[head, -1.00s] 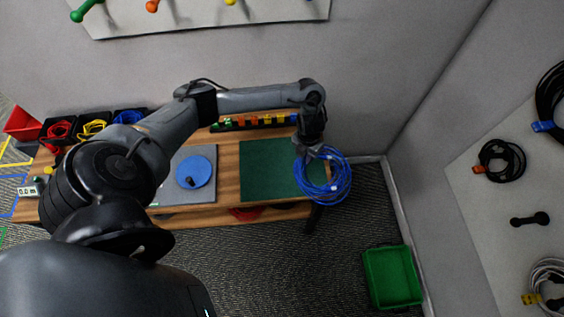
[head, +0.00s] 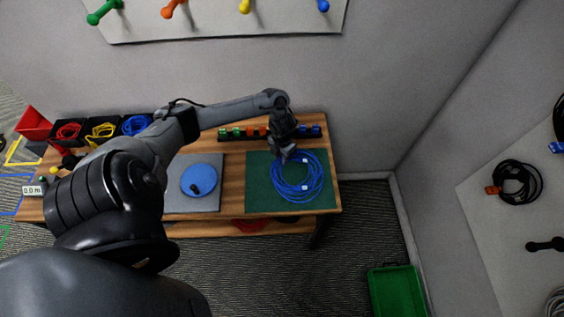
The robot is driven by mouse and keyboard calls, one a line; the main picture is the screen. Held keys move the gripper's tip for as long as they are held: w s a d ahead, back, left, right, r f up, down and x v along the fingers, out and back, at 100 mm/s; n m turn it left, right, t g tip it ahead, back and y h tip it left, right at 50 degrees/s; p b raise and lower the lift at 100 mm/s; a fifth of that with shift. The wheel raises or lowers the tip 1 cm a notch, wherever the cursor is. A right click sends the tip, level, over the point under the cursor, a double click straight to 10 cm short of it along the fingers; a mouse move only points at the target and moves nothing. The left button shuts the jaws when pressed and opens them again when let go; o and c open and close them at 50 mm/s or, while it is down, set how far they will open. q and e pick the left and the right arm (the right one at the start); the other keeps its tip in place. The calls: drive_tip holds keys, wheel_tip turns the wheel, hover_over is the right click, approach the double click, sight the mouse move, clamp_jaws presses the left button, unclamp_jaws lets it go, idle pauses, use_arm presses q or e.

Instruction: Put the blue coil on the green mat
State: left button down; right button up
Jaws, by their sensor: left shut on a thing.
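The blue coil (head: 301,188) is a loose ring of several cable loops. In the head view it appears over the green mat (head: 258,200), which lies at the right end of the wooden table. My left gripper (head: 287,155) is shut on the coil's upper left edge. Whether the coil touches the mat or hangs just above it I cannot tell. My right gripper is not in view.
A blue disc (head: 199,179) with a dark knob sits on a grey mat (head: 206,205) left of the green mat. A rack of coloured connectors (head: 236,133) runs behind. Bins of coiled cables stand far left. A green crate (head: 397,290) is on the floor.

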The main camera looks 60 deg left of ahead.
use_arm(q)
drive_tip(key=shift+f, duration=2)
drive_tip(key=c, duration=0.9)
unclamp_jaws()
drive_tip(key=shift+r, duration=0.1)
